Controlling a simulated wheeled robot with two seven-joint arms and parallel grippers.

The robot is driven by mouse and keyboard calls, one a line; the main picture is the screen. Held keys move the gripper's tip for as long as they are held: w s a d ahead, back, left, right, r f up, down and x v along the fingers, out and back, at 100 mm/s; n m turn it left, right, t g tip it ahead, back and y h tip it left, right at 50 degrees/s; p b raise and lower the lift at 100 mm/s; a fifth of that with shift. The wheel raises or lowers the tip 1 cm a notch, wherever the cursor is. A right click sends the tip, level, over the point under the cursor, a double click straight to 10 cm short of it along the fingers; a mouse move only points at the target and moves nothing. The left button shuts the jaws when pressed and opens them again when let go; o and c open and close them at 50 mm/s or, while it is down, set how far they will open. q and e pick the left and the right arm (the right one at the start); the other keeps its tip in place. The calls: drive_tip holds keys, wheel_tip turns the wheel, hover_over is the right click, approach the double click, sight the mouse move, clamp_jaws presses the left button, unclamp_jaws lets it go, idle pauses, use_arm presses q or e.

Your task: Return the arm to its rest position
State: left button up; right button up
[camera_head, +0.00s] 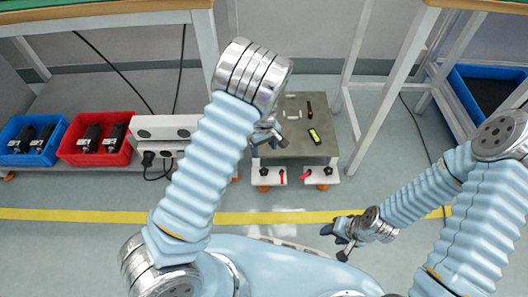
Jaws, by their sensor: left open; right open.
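My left arm rises from the lower left and bends at a silver joint near the top centre. My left gripper (268,138) shows only partly behind that arm, in front of a small grey table; it is open, with nothing seen in it. My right arm comes in from the right, bends at a silver joint and reaches down and left. My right gripper (340,236) is low over the floor near my body, beside the yellow floor line; it is open and empty.
A blue bin (28,152) and a red bin (70,150) hold black parts at left, beside a white box (165,127). Another blue bin (462,82) is at right. A yellow line (90,215) crosses open floor.

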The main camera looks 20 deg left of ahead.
use_arm(q)
drive_tip(key=shift+r, duration=0.1)
idle(0.4)
drive_tip(key=s+a+f+m+h+p, duration=0.1)
drive_tip(key=s+f+m+p, duration=0.15)
drive_tip(key=s, duration=0.45)
drive_tip(key=s+a+f+m+p, duration=0.15)
drive_tip(key=s+p, duration=0.25)
drive_tip(key=s, duration=0.4)
drive_tip(key=s+d+r+m+h+p, duration=0.1)
drive_tip(key=s+d+r+m+h, duration=0.2)
drive_tip(key=s+d, duration=0.3)
drive_tip(key=shift+r+t, duration=0.25)
drive_tip(key=shift+t, duration=0.15)
